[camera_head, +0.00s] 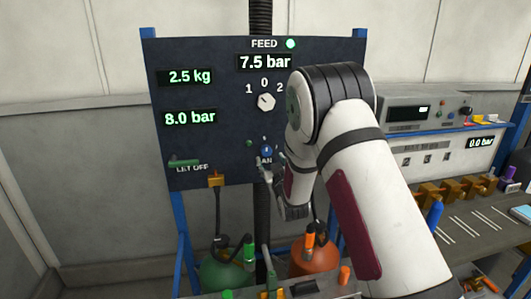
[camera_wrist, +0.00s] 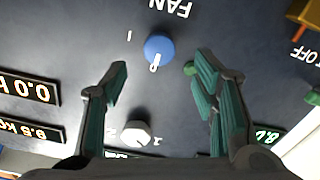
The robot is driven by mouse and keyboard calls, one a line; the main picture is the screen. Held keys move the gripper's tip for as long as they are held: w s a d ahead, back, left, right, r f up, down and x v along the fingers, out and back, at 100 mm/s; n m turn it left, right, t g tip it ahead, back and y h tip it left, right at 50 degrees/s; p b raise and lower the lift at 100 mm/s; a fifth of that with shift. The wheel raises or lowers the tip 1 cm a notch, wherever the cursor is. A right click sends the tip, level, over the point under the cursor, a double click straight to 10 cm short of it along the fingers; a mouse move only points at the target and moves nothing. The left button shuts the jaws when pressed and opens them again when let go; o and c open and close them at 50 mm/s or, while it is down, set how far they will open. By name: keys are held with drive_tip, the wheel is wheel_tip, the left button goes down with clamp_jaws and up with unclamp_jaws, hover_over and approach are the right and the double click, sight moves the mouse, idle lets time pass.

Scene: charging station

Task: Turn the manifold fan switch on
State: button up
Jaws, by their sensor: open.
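The fan switch is a round blue knob (camera_head: 266,151) low on the dark panel. In the wrist view, which is upside down, the blue knob (camera_wrist: 160,46) sits by the label FAN, and its white pointer faces the picture's bottom, slightly left. A "1" is printed at its left there. My gripper (camera_head: 273,168) is in front of the panel close to the knob and partly covers the label. In the wrist view my gripper (camera_wrist: 160,80) is open and empty, its teal fingers spread to either side, with the knob beyond the gap between the tips. Contact is not visible.
A white selector knob (camera_head: 265,101) marked 1, 0, 2 is above. A small green lamp (camera_head: 248,143) is left of the blue knob, near a fingertip in the wrist view. A green lever (camera_head: 184,163) and brass valve (camera_head: 216,180) are lower left. Tanks stand below; a cluttered bench is right.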

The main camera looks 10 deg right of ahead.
sight(267, 152)
drive_tip(key=w, duration=0.8)
drive_tip(key=shift+w, duration=0.15)
drive_tip(key=c, duration=1.2)
